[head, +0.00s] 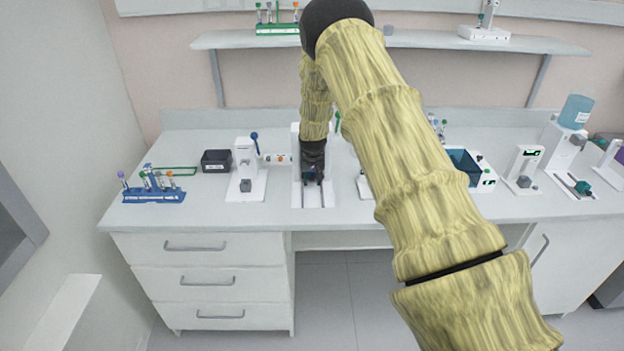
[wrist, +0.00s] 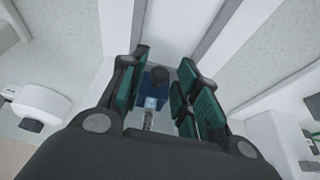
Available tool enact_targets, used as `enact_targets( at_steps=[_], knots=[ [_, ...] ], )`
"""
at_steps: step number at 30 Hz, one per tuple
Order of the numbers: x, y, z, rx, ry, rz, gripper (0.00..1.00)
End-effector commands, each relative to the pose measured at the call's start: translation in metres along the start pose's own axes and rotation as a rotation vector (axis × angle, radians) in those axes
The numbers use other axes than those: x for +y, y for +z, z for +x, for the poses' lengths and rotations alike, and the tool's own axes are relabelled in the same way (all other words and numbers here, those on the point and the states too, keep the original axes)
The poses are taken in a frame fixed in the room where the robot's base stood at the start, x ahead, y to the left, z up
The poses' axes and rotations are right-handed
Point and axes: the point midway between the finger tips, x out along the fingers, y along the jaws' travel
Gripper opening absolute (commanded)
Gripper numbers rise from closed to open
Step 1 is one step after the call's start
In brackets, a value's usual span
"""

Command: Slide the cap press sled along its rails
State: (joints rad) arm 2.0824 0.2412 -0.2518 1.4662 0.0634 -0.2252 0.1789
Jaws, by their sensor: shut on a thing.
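The cap press sled is a small blue block with a dark round knob (wrist: 157,76), between my gripper's fingers in the wrist view. My gripper (wrist: 160,95) is shut on it, with green-padded fingers on both sides. In the head view my gripper (head: 312,178) points down over the white rail base (head: 298,195), and the sled is mostly hidden under it. The rails (wrist: 215,40) run away from the gripper in the wrist view as dark grooves in the white base.
A white press device (head: 245,160) with a blue-knobbed lever stands just left of the rail base. A blue tube rack (head: 153,195) and a black box (head: 215,161) are farther left. Other white devices, one with a dark bin (head: 462,165), stand to the right. A shelf (head: 420,43) hangs above.

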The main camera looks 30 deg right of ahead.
Motion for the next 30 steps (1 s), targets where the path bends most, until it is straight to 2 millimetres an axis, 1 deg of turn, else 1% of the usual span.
enact_targets(
  at_steps=[1, 3, 4, 5, 13, 17, 20, 23, 30],
  knots=[
    [0.000, -0.004, -0.002, 0.008, -0.001, 0.001, 0.00],
    [0.000, -0.005, -0.002, 0.009, -0.001, 0.001, 0.00],
    [0.000, -0.005, -0.002, 0.010, -0.001, 0.001, 0.37],
    [0.000, -0.005, -0.002, 0.010, -0.001, 0.001, 0.40],
    [0.000, -0.003, -0.002, 0.006, -0.001, 0.001, 0.40],
    [0.000, -0.003, -0.005, 0.006, -0.001, 0.000, 0.40],
    [-0.001, -0.004, -0.014, 0.007, -0.001, 0.000, 0.40],
    [0.000, -0.004, -0.027, 0.007, -0.001, 0.000, 0.40],
    [0.000, -0.004, -0.065, 0.007, -0.001, 0.001, 0.40]
  ],
)
